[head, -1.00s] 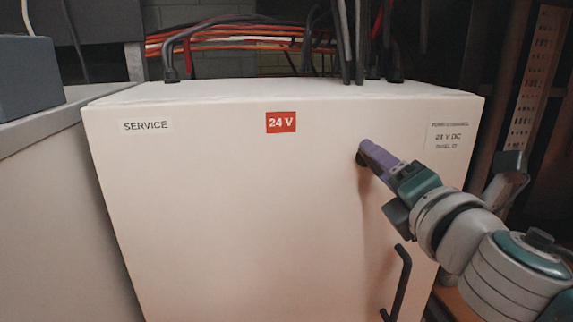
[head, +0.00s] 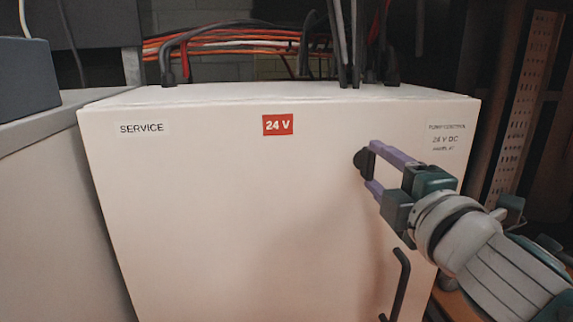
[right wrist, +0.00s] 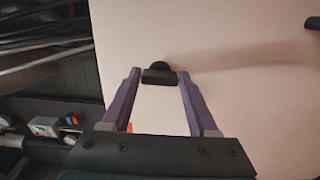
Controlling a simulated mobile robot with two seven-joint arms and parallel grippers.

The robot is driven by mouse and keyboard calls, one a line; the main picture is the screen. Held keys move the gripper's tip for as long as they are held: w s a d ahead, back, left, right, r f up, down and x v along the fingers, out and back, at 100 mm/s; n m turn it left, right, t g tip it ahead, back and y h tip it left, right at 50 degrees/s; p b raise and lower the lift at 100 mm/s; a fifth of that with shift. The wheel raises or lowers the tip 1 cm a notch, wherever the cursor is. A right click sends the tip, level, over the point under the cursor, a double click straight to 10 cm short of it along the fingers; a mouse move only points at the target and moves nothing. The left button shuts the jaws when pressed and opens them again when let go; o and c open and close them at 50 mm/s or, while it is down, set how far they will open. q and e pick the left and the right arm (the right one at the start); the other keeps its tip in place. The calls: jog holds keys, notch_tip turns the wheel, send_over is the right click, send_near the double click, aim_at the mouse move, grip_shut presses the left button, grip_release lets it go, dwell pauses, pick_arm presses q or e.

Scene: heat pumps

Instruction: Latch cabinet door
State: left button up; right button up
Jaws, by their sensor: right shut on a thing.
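The white cabinet door (head: 230,210) fills the middle of the head view and looks closed and flush. A black latch knob (head: 363,164) sits on its upper right part, its bar upright in this view. My right gripper (head: 371,163) has its two purple fingers on either side of the knob, one above and one below, shut on it. In the right wrist view the latch knob (right wrist: 160,74) lies between the fingertips. A black bar handle (head: 401,285) is lower on the door. My left gripper is not in view.
A red 24 V label (head: 278,125) and a SERVICE label (head: 141,128) are on the door. Black and orange cables (head: 240,42) run behind and above the cabinet. A pale unit (head: 45,190) stands close on the left, and a perforated metal post (head: 527,95) on the right.

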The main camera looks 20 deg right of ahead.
dwell(0.4)
jog(key=o, duration=1.4)
jog(key=shift+s, duration=0.1)
jog(key=shift+s+a, duration=0.15)
jog(key=shift+s, duration=0.1)
jog(key=v, duration=0.9)
jog(key=shift+s, duration=0.1)
